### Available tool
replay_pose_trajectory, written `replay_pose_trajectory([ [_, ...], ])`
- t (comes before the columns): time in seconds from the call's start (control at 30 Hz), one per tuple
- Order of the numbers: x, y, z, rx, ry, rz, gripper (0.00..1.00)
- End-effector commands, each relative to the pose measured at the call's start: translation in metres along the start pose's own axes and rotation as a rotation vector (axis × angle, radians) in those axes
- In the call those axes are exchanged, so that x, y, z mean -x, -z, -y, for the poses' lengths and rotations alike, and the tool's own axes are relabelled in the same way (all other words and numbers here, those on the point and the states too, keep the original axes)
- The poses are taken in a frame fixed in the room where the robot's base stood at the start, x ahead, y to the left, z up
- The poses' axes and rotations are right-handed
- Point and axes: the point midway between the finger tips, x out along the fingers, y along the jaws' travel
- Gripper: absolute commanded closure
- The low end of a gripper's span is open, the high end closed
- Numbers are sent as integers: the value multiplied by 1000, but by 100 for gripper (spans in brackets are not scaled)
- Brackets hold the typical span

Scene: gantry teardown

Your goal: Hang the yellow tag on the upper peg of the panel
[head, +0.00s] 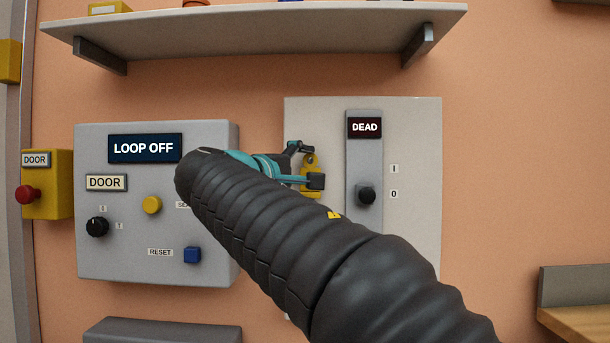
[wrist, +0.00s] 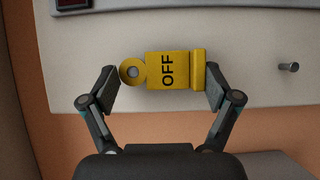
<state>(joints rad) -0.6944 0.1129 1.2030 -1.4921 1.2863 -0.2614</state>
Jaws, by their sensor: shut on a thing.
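The yellow tag (wrist: 167,70), marked OFF, lies between the two fingers of my gripper (wrist: 160,84) in the wrist view. Its ring end is by the left finger and its thick end by the right finger. In the head view the tag (head: 309,164) is upright, ring end up, in front of the grey panel (head: 415,230). My gripper (head: 305,166) is shut on it there. One bare peg (wrist: 288,67) shows to the right of the tag in the wrist view. Grey shows inside the ring; I cannot tell whether a peg is in it.
A switch column (head: 365,145) with a DEAD display stands right of the tag. A grey control box (head: 140,230) reading LOOP OFF is at left. A shelf (head: 270,30) juts out above. My arm hides the panel's lower left part.

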Motion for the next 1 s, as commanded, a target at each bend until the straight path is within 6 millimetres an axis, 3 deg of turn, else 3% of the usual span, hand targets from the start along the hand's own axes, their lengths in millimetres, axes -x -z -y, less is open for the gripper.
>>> replay_pose_trajectory([
  [0.9,-11,8,0,0,0,0,54],
  [0.93,-10,7,0,0,0,-1,5],
  [1.0,-10,7,0,0,0,-1,0],
])
